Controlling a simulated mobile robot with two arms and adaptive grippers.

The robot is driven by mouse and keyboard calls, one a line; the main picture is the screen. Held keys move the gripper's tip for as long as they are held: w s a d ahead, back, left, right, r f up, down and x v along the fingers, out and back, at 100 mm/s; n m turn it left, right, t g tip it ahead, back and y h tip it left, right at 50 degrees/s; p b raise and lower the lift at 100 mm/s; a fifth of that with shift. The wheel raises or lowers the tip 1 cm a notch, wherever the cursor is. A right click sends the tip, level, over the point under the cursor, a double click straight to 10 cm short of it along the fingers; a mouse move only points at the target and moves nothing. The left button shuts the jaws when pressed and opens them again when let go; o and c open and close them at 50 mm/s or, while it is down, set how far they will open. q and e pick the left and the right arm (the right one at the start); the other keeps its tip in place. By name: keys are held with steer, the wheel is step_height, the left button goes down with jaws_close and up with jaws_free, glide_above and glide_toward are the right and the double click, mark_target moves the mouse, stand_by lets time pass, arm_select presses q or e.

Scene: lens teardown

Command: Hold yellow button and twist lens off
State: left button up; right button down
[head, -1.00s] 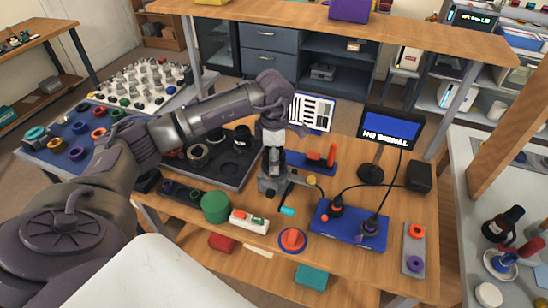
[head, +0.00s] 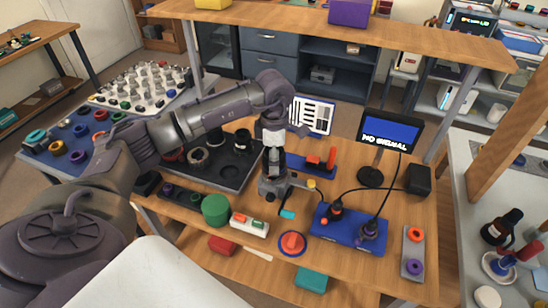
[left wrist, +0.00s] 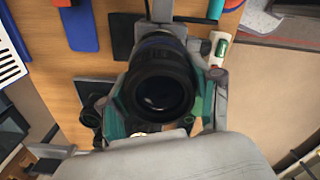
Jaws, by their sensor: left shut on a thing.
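My left gripper (head: 271,188) is low over the workbench, just left of the blue board. In the left wrist view it is shut on a black lens (left wrist: 160,88), whose round front glass faces that camera, with a finger on either side. In the head view the gripper hides most of the lens. A small yellow button (head: 311,184) shows just right of the gripper; I cannot tell whether anything touches it. My right gripper is in neither view.
The blue board (head: 345,238) with cabled parts lies to the right, below a "NO SIGNAL" monitor (head: 390,132). A green cylinder (head: 215,209), a white block (head: 249,224) and a red knob (head: 292,243) stand near the front edge. A dark tray (head: 228,176) lies left.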

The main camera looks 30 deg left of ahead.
arm_select(q)
steer(key=shift+r+p, duration=1.3)
steer(key=shift+r, duration=1.15)
